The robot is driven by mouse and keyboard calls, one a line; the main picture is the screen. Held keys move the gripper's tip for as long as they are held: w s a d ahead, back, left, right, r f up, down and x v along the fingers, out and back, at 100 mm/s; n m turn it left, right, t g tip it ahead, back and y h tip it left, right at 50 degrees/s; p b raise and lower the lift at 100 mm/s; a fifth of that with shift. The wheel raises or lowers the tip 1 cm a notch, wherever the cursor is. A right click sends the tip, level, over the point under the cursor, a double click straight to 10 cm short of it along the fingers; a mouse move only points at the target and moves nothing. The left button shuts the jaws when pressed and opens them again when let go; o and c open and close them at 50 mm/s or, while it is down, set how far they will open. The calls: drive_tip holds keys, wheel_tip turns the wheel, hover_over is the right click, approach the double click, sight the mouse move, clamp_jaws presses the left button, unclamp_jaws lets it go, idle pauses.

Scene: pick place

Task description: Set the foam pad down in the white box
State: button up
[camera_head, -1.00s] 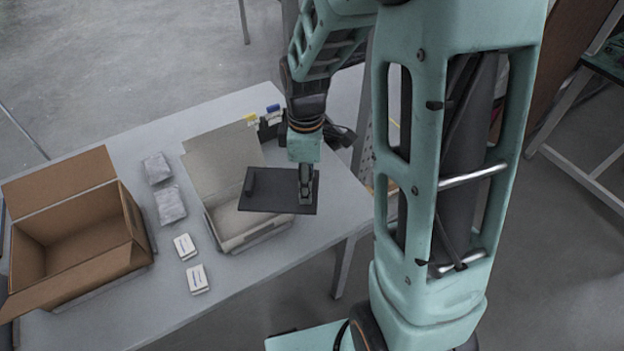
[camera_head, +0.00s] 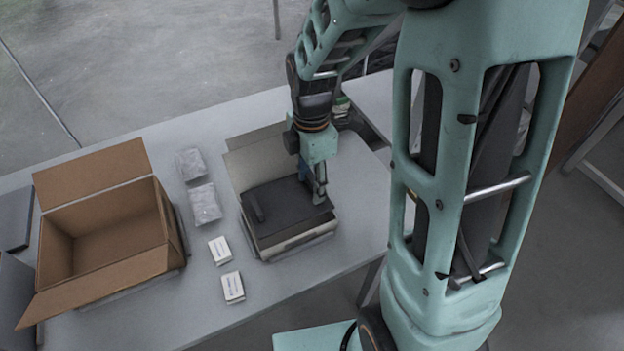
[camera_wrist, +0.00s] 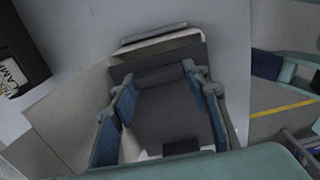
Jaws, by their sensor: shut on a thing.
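The foam pad (camera_head: 284,209) is a dark, flat rectangle with a raised strip at its left end. It lies level at the mouth of the white box (camera_head: 293,243) and covers most of the opening. My gripper (camera_head: 318,196) is shut on the pad near its right end. In the wrist view the pad (camera_wrist: 168,112) shows between the two blue-padded fingers, with my gripper (camera_wrist: 165,100) around it. The box's lid (camera_wrist: 72,125) is open. Whether the pad touches the box floor is hidden.
An open cardboard box (camera_head: 105,232) stands on the table (camera_head: 205,300) to the left. Between the boxes lie two silvery packets (camera_head: 204,203) and two small white boxes (camera_head: 232,287). Bare table lies in front of the white box.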

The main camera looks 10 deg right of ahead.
drive_tip(key=shift+f+b, duration=2.35)
drive_tip(key=shift+f, duration=0.85)
drive_tip(key=shift+f+b, duration=0.35)
drive_tip(key=shift+f, duration=0.4)
drive_tip(key=o, duration=0.9)
drive_tip(key=shift+c, duration=0.4)
drive_tip(key=shift+c, duration=1.2)
drive_tip(key=shift+r, duration=0.1)
drive_tip(key=shift+r+p, duration=3)
drive_tip(key=shift+r, duration=0.45)
